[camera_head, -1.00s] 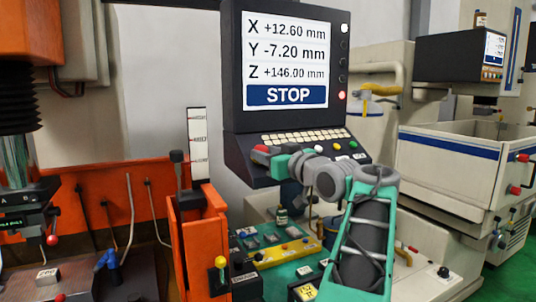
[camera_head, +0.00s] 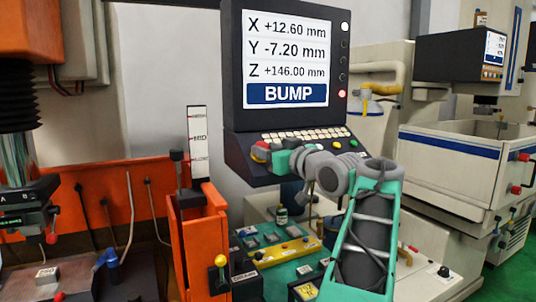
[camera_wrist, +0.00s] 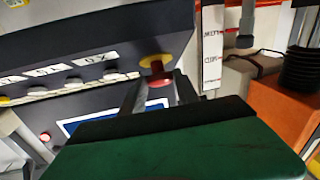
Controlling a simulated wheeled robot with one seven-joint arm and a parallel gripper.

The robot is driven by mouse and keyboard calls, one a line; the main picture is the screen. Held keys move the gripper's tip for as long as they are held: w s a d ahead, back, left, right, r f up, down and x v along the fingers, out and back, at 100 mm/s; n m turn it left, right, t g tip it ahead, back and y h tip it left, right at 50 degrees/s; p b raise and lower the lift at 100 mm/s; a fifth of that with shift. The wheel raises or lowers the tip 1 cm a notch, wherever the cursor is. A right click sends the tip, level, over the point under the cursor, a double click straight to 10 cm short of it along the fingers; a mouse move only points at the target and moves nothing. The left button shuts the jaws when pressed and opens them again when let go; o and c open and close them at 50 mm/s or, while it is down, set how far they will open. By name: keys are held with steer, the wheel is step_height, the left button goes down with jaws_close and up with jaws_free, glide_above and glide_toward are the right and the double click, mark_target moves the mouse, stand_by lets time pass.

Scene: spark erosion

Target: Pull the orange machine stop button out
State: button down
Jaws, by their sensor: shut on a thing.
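The stop button is a red cap (camera_wrist: 160,80) on a yellow collar (camera_wrist: 154,61), set at the end of the dark control console. In the head view the button (camera_head: 261,150) sits at the console's left front corner, partly hidden by my gripper. My gripper (camera_head: 270,156) reaches it from the right. In the wrist view my gripper (camera_wrist: 158,92) has a dark finger on each side of the red cap and is shut on it. The yellow collar and a short red stem show beyond the cap. The screen (camera_head: 288,60) reads BUMP.
White keys (camera_head: 300,134) and coloured buttons line the console beside my gripper. An orange post with a white scale strip (camera_head: 197,135) stands to the left. A yellow bar and small parts lie on the green surface below. Another machine (camera_head: 455,160) stands at the right.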

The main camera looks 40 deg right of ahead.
steer(key=c, duration=1.1)
jaws_free()
steer(key=shift+s+r, duration=0.15)
steer(key=shift+r, duration=0.05)
steer(key=shift+o, duration=1)
steer(key=s+a+b, duration=0.1)
steer(key=s+b, duration=0.1)
steer(key=s, duration=0.5)
steer(key=shift+s, duration=0.3)
